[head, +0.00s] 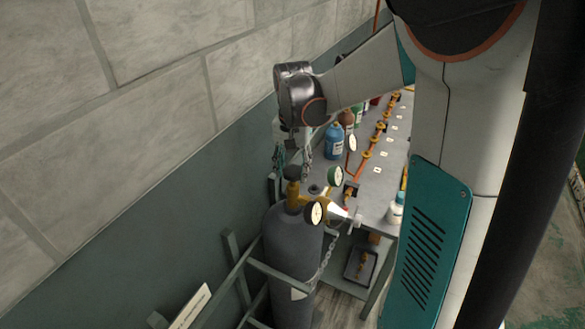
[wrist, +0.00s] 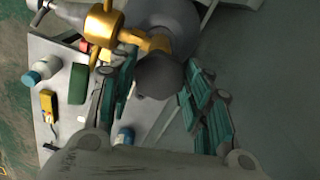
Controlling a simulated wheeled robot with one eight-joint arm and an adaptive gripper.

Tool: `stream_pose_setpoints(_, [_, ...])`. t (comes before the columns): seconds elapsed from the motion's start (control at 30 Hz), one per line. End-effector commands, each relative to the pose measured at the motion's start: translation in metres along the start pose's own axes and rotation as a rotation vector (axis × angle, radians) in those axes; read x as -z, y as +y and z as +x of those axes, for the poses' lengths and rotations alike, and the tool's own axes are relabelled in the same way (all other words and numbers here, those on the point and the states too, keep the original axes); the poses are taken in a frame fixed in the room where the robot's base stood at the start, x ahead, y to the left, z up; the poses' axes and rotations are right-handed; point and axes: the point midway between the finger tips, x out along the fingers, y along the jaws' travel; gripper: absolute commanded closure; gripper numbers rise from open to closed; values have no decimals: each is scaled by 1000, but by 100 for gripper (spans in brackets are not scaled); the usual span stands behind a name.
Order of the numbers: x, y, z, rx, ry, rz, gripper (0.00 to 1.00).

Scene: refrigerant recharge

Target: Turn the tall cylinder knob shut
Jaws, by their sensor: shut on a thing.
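The tall grey cylinder (head: 292,255) stands upright in front of the bench, with a brass valve (head: 293,195) on top. Its dark round knob (head: 292,172) sits above the valve and also shows in the wrist view (wrist: 160,76). My gripper (head: 293,160) points down at the knob from above. In the wrist view its teal fingers (wrist: 161,80) lie on either side of the knob and are shut on it. The exact contact on the knob's far side is hidden.
A chain (head: 327,255) and a metal frame (head: 275,272) hold the cylinder. Bottles (head: 333,142) and orange pipework (head: 366,157) stand on the bench (head: 388,178). A wall is at left.

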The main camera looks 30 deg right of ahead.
Motion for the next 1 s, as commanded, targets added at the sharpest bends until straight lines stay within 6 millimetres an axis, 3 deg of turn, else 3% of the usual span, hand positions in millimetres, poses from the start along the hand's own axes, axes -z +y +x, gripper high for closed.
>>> stream_pose_setpoints(0.03, [1, 2, -1, -5, 1, 3, 48])
stream_pose_setpoints(0.1, [1, 2, -1, -5, 1, 3, 34])
stream_pose_setpoints(0.57, [0, 1, -8, -1, 1, 0, 34])
stream_pose_setpoints(1.0, [-4, 1, -90, -2, 1, -7, 34])
